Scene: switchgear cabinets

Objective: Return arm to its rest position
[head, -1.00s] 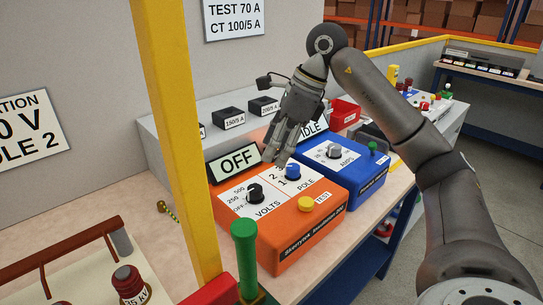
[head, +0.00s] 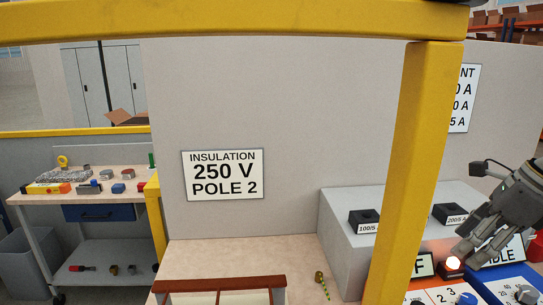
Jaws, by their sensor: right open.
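My right gripper (head: 468,250) is at the right edge of the head view, with its fingers pointing down and left. It is open and I see nothing between its fingers. It appears above the orange tester (head: 432,296) and the blue tester (head: 500,285), in front of the "IDLE" sign (head: 508,250). A lamp (head: 452,263) glows white with an orange halo just below its fingertips; I cannot tell whether they touch. Most of my right arm is cut off by the picture edge. My left gripper is not in view.
A yellow frame post (head: 415,160) stands left of the gripper, with a yellow beam (head: 240,20) across the top. A grey stepped block (head: 345,235) carries black current transformers. A wall sign (head: 222,175) reads "INSULATION 250 V POLE 2". A tool cart (head: 85,195) stands at left.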

